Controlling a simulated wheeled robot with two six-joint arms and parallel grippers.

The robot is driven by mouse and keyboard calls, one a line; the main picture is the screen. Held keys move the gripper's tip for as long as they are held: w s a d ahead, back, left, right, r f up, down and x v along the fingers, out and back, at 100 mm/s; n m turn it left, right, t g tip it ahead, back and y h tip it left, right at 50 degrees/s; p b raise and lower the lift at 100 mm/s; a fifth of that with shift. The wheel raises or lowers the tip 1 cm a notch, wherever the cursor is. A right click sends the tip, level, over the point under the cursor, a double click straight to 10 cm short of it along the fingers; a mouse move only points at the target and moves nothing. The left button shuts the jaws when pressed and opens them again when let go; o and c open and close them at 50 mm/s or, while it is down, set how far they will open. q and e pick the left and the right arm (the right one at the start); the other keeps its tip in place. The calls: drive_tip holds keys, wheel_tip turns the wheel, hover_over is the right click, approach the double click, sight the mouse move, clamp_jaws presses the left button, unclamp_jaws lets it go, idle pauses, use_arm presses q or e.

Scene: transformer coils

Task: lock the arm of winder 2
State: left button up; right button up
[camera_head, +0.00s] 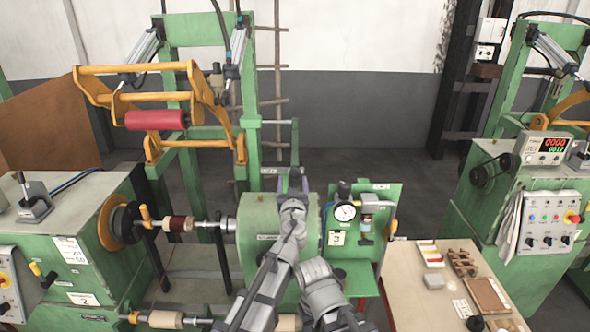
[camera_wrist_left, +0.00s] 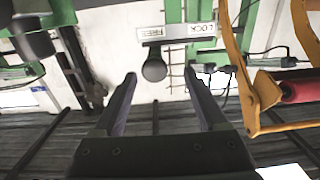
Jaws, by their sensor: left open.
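The winder's yellow arm (camera_head: 160,97) with its red roller (camera_head: 155,120) is raised on the green frame in the head view. Part of it shows at the right in the left wrist view, with the red roller (camera_wrist_left: 298,86). A dark round knob (camera_wrist_left: 154,69) sits below a white label (camera_wrist_left: 178,32) that reads LOCK at one end, upside down. My left gripper (camera_head: 293,183) is open and empty near the green post. In the left wrist view its fingertips (camera_wrist_left: 160,76) point at the knob, which appears between them; I see no contact. My right gripper is not in view.
A green housing (camera_head: 355,220) with a gauge stands just right of my left arm. A spool (camera_head: 178,224) is on the shaft at left. A wooden table (camera_head: 415,288) with small parts is lower right. Another winder (camera_head: 535,190) stands at the right.

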sight(295, 169)
use_arm(q)
drive_tip(key=shift+d+r, duration=0.1)
drive_tip(key=shift+d, duration=0.35)
drive_tip(key=shift+w, duration=4)
drive_tip(key=shift+a, duration=0.1)
clamp_jaws()
